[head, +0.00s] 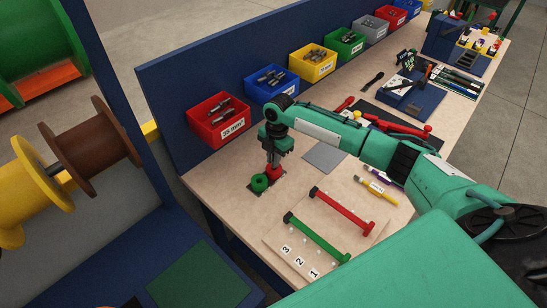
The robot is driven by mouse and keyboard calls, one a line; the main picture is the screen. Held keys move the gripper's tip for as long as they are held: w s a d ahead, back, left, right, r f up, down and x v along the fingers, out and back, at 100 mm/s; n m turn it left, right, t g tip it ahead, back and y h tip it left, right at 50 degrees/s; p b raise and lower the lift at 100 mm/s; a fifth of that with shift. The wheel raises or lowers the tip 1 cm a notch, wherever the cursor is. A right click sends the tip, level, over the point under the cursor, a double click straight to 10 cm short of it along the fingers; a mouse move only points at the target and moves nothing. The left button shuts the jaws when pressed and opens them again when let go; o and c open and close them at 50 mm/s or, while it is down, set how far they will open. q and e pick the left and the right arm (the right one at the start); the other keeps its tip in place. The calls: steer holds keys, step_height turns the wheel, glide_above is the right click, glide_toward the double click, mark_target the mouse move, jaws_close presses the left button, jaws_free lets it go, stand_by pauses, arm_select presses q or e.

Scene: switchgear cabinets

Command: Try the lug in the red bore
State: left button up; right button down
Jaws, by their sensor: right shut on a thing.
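The red bore piece (274,173) stands on a small dark plate on the wooden bench, beside a round green piece (259,183) with a dark hole in its top. My right gripper (273,158) points down directly over the red piece. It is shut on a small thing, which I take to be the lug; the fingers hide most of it. I cannot tell whether the lug's tip is inside the red bore or just above it. The red bore's opening is hidden by the gripper. My left gripper is not in view.
Colored bins, from the red bin (218,120) to the blue ones, line the back panel, several holding lugs. A board (318,232) with a red bar and a green bar lies in front. A grey mat (325,157), a yellow marker (376,190) and tools lie to the right.

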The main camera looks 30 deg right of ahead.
steer(key=shift+p, duration=0.3)
stand_by(0.4)
steer(key=shift+f, duration=0.4)
stand_by(0.3)
stand_by(0.6)
steer(key=c, duration=1.3)
jaws_free()
steer(key=shift+r+b, duration=0.45)
steer(key=shift+r, duration=0.05)
steer(key=r+b, duration=0.1)
steer(key=r, duration=0.2)
steer(key=d+r+b, duration=0.1)
steer(key=r, duration=0.3)
steer(key=r+b, duration=0.1)
steer(key=r, duration=0.3)
steer(key=shift+w+d+r+b, duration=0.15)
steer(key=shift+w+r+b, duration=0.1)
steer(key=shift+b, duration=0.1)
steer(key=shift+d+r, duration=0.1)
steer(key=shift+r, duration=0.55)
